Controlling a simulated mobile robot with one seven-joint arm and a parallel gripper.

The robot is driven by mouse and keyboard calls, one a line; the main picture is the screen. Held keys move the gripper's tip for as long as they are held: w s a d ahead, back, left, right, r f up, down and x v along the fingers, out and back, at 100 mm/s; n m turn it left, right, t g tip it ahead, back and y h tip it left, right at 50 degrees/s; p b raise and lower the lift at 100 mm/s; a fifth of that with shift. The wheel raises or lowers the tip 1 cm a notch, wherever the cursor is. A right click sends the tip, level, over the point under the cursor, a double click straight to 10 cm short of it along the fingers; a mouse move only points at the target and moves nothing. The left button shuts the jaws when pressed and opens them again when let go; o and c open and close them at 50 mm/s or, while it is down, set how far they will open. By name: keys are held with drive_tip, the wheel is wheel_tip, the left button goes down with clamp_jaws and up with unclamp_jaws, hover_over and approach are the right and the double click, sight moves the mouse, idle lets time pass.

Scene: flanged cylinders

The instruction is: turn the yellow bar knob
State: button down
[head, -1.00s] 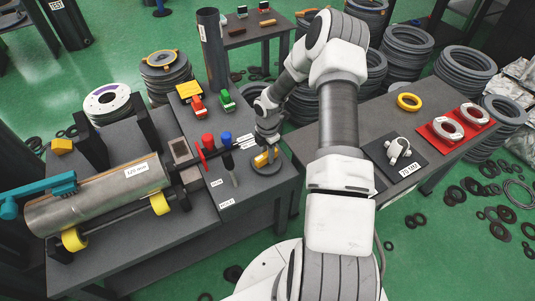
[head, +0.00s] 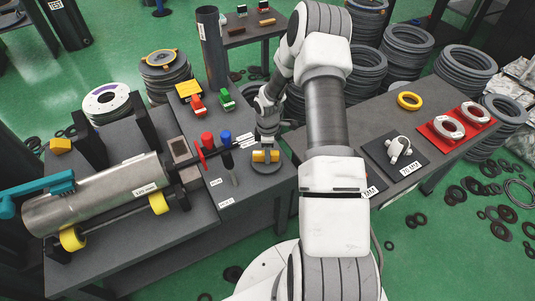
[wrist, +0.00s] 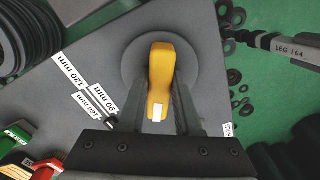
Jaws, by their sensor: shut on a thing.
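The yellow bar knob (head: 260,156) sits on a round grey base (head: 266,168) at the right part of the left table. In the wrist view the yellow bar (wrist: 160,72) points up and down the picture, with a small white patch at its near end. My gripper (head: 267,146) reaches down onto the knob from above. In the wrist view its two dark fingers (wrist: 165,100) lie on either side of the bar and are shut on it. The fingers hide part of the bar's sides.
A grey metal cylinder (head: 105,196) with a paper label lies on yellow rollers (head: 158,204) at the left. Red and blue handled tools (head: 227,139) stand left of the knob.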

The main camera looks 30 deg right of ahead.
drive_tip(key=m, duration=0.4)
drive_tip(key=shift+m+b, duration=0.4)
drive_tip(key=m, duration=0.4)
drive_tip(key=shift+a+m+b, duration=0.1)
drive_tip(key=shift+m+b, duration=0.2)
drive_tip(key=shift+b, duration=0.1)
drive_tip(key=m, duration=0.4)
drive_tip(key=shift+s+a+b, duration=0.1)
drive_tip(key=shift+b, duration=0.2)
drive_tip(key=shift+m, duration=2.4)
drive_tip(key=c, duration=0.6)
unclamp_jaws()
wheel_tip(320, 180, up, 18)
drive_tip(key=p, duration=0.3)
drive_tip(key=shift+f, duration=0.25)
